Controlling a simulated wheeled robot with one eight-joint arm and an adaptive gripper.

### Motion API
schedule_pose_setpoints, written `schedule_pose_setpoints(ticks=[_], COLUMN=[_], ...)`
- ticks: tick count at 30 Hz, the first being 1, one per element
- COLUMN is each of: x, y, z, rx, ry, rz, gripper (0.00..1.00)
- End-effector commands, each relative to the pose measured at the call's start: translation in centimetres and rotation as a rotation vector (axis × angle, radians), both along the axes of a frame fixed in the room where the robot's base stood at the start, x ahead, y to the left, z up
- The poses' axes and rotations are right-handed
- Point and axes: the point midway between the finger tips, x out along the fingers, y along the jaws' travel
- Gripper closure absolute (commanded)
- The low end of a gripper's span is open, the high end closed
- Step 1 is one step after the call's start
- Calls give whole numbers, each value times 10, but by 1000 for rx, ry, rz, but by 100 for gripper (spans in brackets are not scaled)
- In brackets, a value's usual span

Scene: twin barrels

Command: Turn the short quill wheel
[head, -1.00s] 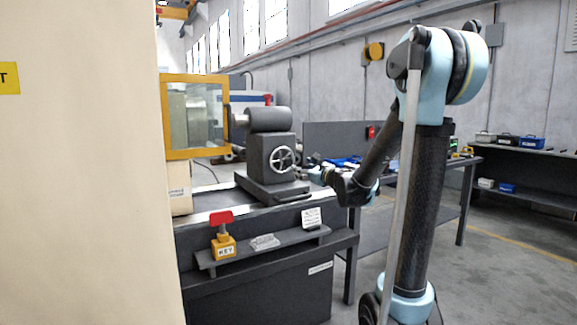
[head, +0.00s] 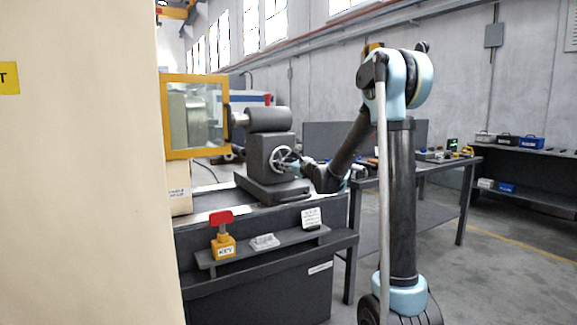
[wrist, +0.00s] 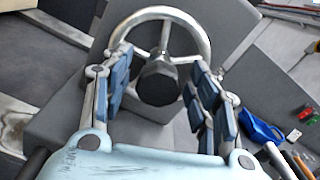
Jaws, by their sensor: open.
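The quill wheel is a silver spoked handwheel (head: 282,158) on the end of a dark grey tailstock (head: 268,150). In the wrist view the wheel (wrist: 200,32) fills the upper middle, with a dark round hub or knob (wrist: 160,82) at its centre. My gripper (head: 297,164) is close at the wheel's right side in the head view. In the wrist view my gripper (wrist: 162,65) is open, one blue-padded finger on each side of the hub. The fingertips lie near the rim; I cannot tell whether they touch it. The gripper partly covers the wheel in the head view.
A thick barrel (head: 268,119) tops the tailstock. A yellow-framed guard (head: 163,115) stands left of it. A shelf in front holds a red-topped KEY block (head: 223,240). A workbench (head: 440,163) with tools is behind my arm. A cream panel (head: 80,200) blocks the left.

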Motion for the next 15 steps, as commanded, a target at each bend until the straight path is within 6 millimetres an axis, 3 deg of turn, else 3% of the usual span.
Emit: schedule_pose_setpoints(ticks=[11,15], x=[4,4], y=[3,3], z=[0,0], rx=[0,0], ry=[0,0], rz=[0,1], gripper=[46,75])
